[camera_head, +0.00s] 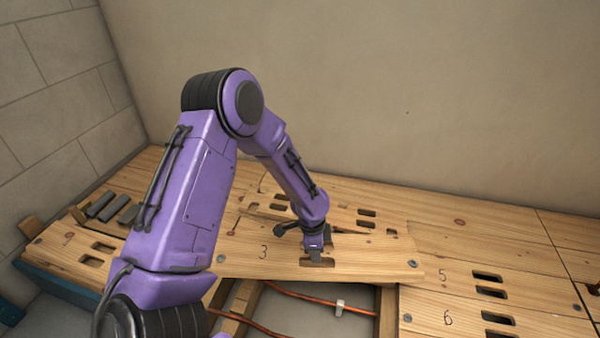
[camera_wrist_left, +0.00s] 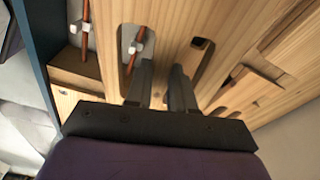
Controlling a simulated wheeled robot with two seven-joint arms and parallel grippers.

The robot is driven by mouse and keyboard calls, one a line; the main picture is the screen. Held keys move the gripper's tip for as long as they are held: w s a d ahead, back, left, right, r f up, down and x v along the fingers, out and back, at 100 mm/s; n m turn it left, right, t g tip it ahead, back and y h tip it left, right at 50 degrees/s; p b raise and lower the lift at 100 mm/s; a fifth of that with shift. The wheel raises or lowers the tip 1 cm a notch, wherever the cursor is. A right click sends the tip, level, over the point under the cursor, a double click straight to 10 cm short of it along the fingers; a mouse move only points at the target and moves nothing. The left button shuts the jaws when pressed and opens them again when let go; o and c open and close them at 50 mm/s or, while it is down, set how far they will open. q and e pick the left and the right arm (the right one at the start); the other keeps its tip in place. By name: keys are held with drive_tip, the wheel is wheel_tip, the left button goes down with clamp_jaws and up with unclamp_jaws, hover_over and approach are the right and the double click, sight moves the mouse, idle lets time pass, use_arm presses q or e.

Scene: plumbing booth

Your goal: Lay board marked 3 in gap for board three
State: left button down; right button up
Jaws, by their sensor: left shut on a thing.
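The board marked 3 (camera_head: 264,252) is a long pale plank with screw heads near its ends and hand slots near its middle. My left gripper (camera_head: 317,250) is shut on it, and in the left wrist view the fingers (camera_wrist_left: 160,85) reach into two slots, with the strip of wood between them. The board lies across the far side of an open gap (camera_head: 310,315) in the floor, and its right end appears to overlap the neighbouring boards. Whether it is raised or resting is hard to tell. My right gripper is not in view.
Copper pipe (camera_head: 300,296) with a white clip (camera_head: 340,308) runs through the gap between wooden joists (camera_head: 243,300). Boards marked 5 (camera_head: 450,274) and 6 (camera_head: 470,322) lie to the right. Dark grey bars (camera_head: 101,204) lie at the left. A wall (camera_head: 400,90) stands behind.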

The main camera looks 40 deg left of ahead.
use_arm(q)
drive_tip(key=s+a+f+m+b, duration=0.2)
drive_tip(key=s+f+b, duration=0.2)
drive_tip(key=f, duration=0.6)
drive_tip(key=shift+s+m+b, duration=0.3)
drive_tip(key=shift+b, duration=0.5)
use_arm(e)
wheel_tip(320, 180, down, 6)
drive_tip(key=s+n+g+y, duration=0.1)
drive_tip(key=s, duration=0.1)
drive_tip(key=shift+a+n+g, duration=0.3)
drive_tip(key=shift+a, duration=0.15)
use_arm(q)
drive_tip(key=shift+f, duration=0.1)
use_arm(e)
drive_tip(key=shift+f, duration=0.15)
use_arm(q)
drive_tip(key=shift+p, duration=0.35)
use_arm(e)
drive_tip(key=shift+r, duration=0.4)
